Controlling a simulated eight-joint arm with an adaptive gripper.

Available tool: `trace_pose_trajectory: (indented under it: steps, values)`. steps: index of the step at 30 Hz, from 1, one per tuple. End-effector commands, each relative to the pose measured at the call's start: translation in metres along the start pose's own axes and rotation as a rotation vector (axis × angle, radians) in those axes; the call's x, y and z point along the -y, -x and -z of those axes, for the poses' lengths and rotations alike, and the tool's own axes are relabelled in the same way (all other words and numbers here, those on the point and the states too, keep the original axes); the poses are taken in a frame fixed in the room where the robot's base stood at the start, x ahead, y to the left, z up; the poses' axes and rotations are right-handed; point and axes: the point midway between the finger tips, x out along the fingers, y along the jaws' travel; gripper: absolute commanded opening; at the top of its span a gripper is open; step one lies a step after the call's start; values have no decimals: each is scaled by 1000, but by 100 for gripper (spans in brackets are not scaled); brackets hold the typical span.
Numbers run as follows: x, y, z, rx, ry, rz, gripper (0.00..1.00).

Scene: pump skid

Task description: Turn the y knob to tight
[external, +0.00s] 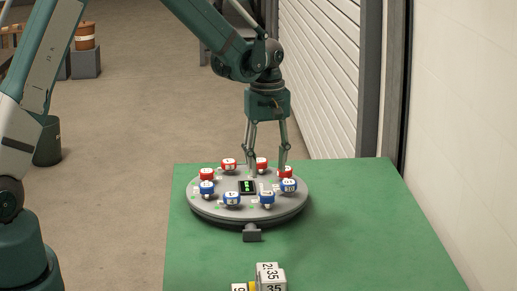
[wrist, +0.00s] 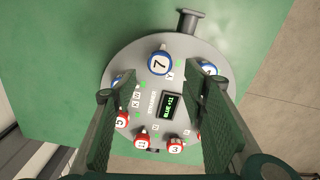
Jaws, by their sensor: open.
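The y knob (wrist: 160,62) is a blue-sided knob with a white top marked 7, with a small "Y" label beside it in the wrist view. It appears to be the front right blue knob (external: 267,198) in the external view. It stands on a round grey turntable-like panel (external: 215,212). My gripper (external: 269,173) is open and points down over the back right part of the panel. In the wrist view its fingers (wrist: 162,80) frame the y knob and nothing is held. The knob's current setting cannot be read.
Other blue knobs (external: 232,199) and red knobs (external: 228,165) ring the panel closely. A small dark display (external: 247,187) with green text sits at its centre. Numbered white blocks (external: 271,275) lie nearer on the green table (external: 360,220), whose right side is clear.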

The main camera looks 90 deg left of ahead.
Motion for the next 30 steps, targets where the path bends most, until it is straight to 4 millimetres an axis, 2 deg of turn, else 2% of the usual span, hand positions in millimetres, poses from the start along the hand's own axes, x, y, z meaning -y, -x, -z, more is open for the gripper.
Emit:
trace_pose_trajectory:
  steps: [14,20,30]
  values:
    - [0,-5,0,0,-1,0,43]
    - [0,-21,0,0,-1,0,43]
    - [0,-59,0,0,-1,-1,43]
